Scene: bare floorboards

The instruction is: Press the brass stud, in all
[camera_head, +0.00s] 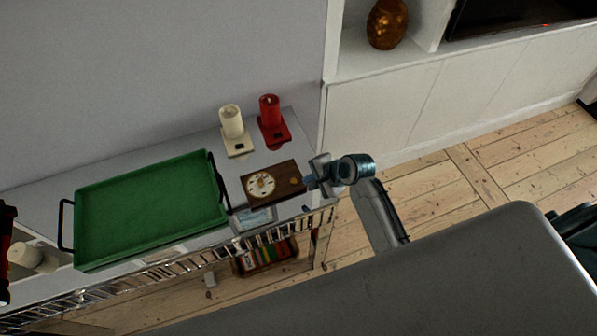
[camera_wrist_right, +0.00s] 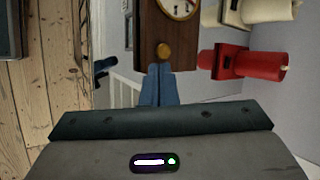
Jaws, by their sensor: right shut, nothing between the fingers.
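The brass stud (camera_head: 293,181) is a small round knob on the right part of a dark wooden box (camera_head: 281,173) with a cream dial (camera_head: 260,185). The box lies on a narrow table. In the right wrist view the stud (camera_wrist_right: 162,50) is just beyond my fingertips. My right gripper (camera_head: 311,182) is shut and empty, at the right end of the box, its fingers pointing towards the stud. In the right wrist view its blue fingers (camera_wrist_right: 158,70) are together; I cannot tell whether they touch the stud. My left gripper is not in view.
A green tray (camera_head: 150,212) with black handles fills the table's left part. A cream candle (camera_head: 232,123) and a red candle (camera_head: 269,111) stand on bases behind the box. A small pale framed panel (camera_head: 254,219) lies in front. A white cabinet (camera_head: 420,105) stands to the right.

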